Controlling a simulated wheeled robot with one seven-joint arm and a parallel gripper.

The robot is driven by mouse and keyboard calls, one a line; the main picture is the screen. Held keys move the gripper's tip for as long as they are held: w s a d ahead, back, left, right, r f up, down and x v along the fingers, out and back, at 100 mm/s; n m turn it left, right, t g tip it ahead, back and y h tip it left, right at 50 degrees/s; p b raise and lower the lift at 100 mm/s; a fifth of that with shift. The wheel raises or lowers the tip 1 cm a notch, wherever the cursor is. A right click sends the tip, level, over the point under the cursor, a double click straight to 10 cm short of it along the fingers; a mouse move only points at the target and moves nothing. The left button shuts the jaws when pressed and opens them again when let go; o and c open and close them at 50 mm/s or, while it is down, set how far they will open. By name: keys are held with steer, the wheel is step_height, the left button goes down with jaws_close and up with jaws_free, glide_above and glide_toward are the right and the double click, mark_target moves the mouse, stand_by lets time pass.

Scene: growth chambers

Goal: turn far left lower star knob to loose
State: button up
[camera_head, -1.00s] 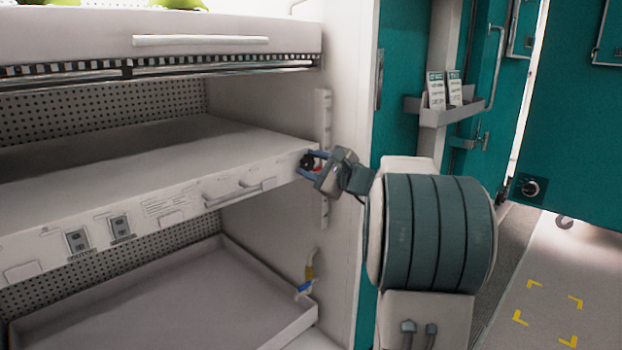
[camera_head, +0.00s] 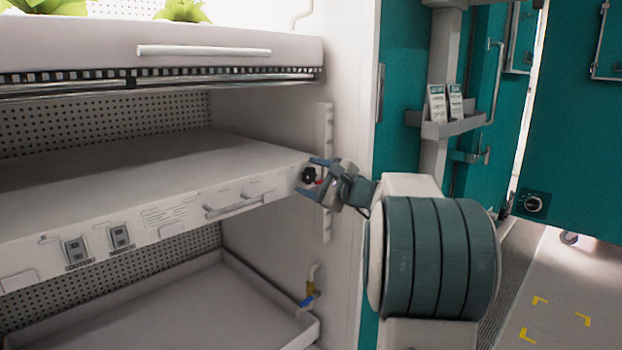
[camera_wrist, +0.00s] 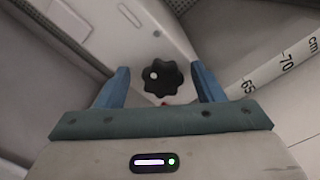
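A black star knob (camera_head: 308,175) with a bit of red beside it sits at the right end of the middle shelf's front face. In the wrist view the star knob (camera_wrist: 163,78) has a lobed rim and a white dot left of its centre. My gripper (camera_head: 315,177) is open, with one blue finger above the knob and one below it in the head view. In the wrist view my gripper's fingers (camera_wrist: 160,84) stand on either side of the knob, with a visible gap on both sides.
A scale strip (camera_wrist: 275,75) marked in cm runs beside the knob. The shelf front (camera_head: 185,215) carries handles and switches. A lower tray (camera_head: 190,300) and a valve with a blue handle (camera_head: 308,301) are below. A teal door (camera_head: 575,130) stands at the right.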

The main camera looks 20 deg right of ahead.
steer(key=shift+s+d, duration=0.1)
steer(key=shift+d, duration=0.05)
steer(key=shift+s+d, duration=0.1)
steer(key=shift+s, duration=0.2)
steer(key=p+v, duration=0.2)
steer(key=v, duration=1.1)
steer(key=shift+p, duration=0.4)
steer(key=shift+r, duration=0.1)
steer(key=s+a+r+n+g+y+p, duration=0.15)
steer(key=s+a+n+g+p, duration=0.3)
steer(key=a+p, duration=0.45)
steer(key=s+a+r+n+g+p, duration=0.3)
steer(key=a+n+g+p, duration=0.3)
steer(key=a, duration=0.5)
steer(key=s+a+r+n+g+h+p, duration=0.1)
steer(key=s+r+n+h+p, duration=0.3)
steer(key=p, duration=0.5)
steer(key=s+a+r+n+g+h+p, duration=0.2)
steer(key=s+n+p, duration=0.4)
steer(key=s+p, duration=0.3)
step_height(320, 180, up, 3)
steer(key=shift+a+f+n+g+h, duration=0.2)
steer(key=shift+n+g+h, duration=0.15)
steer(key=shift+h, duration=0.5)
